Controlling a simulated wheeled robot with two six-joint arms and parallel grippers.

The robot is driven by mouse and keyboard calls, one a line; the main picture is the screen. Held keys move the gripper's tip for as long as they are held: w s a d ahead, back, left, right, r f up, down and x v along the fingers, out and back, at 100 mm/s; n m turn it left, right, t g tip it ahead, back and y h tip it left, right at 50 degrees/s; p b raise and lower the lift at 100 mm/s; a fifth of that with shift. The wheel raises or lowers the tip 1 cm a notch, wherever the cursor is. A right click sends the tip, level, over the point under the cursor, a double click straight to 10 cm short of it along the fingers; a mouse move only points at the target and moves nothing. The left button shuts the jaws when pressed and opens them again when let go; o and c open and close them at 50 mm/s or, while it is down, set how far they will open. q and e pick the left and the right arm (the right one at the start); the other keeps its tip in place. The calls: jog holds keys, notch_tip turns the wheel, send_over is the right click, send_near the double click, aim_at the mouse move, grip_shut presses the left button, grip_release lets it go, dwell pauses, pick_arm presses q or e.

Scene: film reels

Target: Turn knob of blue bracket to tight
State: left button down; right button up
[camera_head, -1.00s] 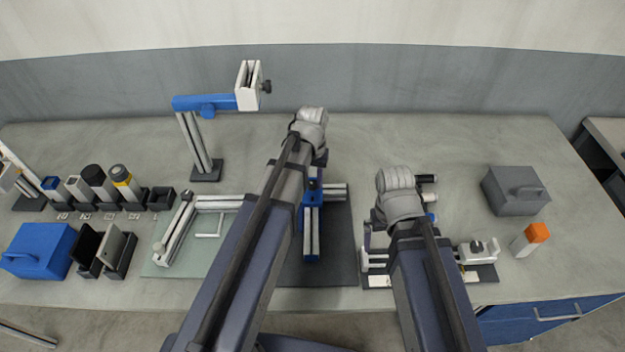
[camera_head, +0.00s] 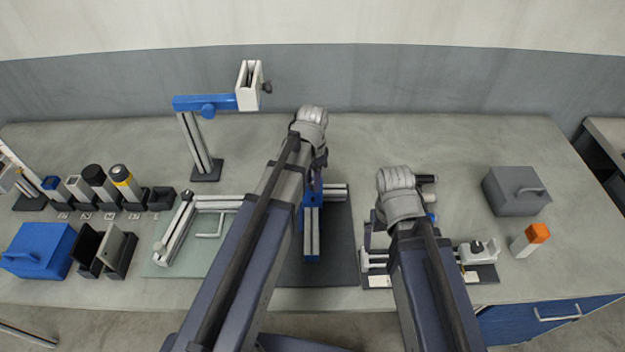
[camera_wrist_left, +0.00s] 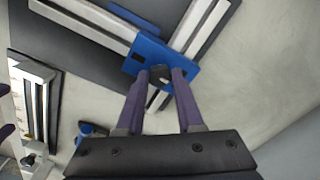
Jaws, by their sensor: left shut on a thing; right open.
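The blue bracket (camera_head: 313,190) joins light metal profiles on the dark mat, right of my left arm in the head view. In the left wrist view the blue bracket (camera_wrist_left: 182,65) lies across the crossing profiles. Its dark knob (camera_wrist_left: 159,76) is between the fingertips of my left gripper (camera_wrist_left: 158,80), which is shut on it. In the head view my left gripper (camera_head: 318,168) is mostly hidden by its wrist. My right gripper (camera_head: 370,232) is open, mostly hidden behind its arm, above the small rack at the right and apart from the bracket.
A blue-armed stand (camera_head: 207,103) rises at the back left. A light frame (camera_head: 175,235) lies on a green mat (camera_head: 215,262). A blue box (camera_head: 40,250) and several cylinders are at the left. A grey box (camera_head: 515,190) and an orange-capped block (camera_head: 530,240) are at the right.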

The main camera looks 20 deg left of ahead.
pick_arm(q)
jog(key=shift+m, duration=0.3)
jog(key=c, duration=0.5)
grip_release()
jog(key=shift+c, duration=0.2)
jog(key=shift+r, duration=0.15)
notch_tip(320, 180, up, 8)
jog(key=p, duration=0.8)
jog(key=shift+f, duration=0.2)
